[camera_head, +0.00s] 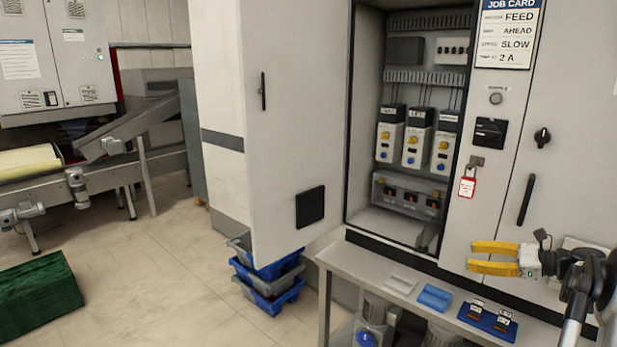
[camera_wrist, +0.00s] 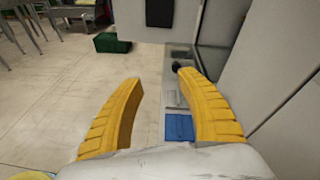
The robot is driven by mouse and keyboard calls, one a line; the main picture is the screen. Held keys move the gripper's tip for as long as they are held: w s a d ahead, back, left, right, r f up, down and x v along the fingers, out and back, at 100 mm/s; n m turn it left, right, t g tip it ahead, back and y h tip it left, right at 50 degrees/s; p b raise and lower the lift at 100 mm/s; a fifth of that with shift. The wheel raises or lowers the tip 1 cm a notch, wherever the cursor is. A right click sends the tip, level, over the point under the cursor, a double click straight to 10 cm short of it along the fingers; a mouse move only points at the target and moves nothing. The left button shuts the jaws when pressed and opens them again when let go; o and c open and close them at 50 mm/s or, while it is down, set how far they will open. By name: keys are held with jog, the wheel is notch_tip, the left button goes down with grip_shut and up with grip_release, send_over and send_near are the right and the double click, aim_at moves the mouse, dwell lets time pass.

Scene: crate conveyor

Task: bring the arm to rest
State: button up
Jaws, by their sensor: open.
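My gripper (camera_head: 482,258) has two yellow fingers and is in front of the closed right cabinet door, above the right part of the bench, pointing left. In the wrist view my gripper (camera_wrist: 166,105) shows its fingers spread apart with nothing between them. It is open and empty. My arm reaches in from the right edge of the head view. The fingers appear clear of the bench and the cabinet.
The bench (camera_head: 345,273) holds a grey tray (camera_head: 400,284), a blue tray (camera_head: 434,297) and a dark blue tray (camera_head: 476,321) with small modules. The open cabinet door (camera_head: 296,120) stands left.

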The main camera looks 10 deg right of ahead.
jog(key=s+a+r+n+g+h, duration=0.1)
jog(key=a+r+n+g, duration=0.15)
jog(key=a, duration=0.65)
jog(key=s+a+r+n+g+h, duration=0.15)
jog(key=a+n, duration=0.25)
jog(key=a, duration=0.5)
jog(key=s+a+r+n+g+h, duration=0.1)
jog(key=s+a+r+n+h, duration=0.15)
jog(key=a, duration=0.65)
jog(key=s+a+f+n+h, duration=0.2)
jog(key=s+a+n, duration=0.4)
jog(key=s+n, duration=0.2)
jog(key=s+a+f+n+t+h, duration=0.1)
jog(key=s+a+f+n+h, duration=0.2)
jog(key=s, duration=1)
jog(key=shift+a+n, duration=1.5)
jog(key=shift+n, duration=1)
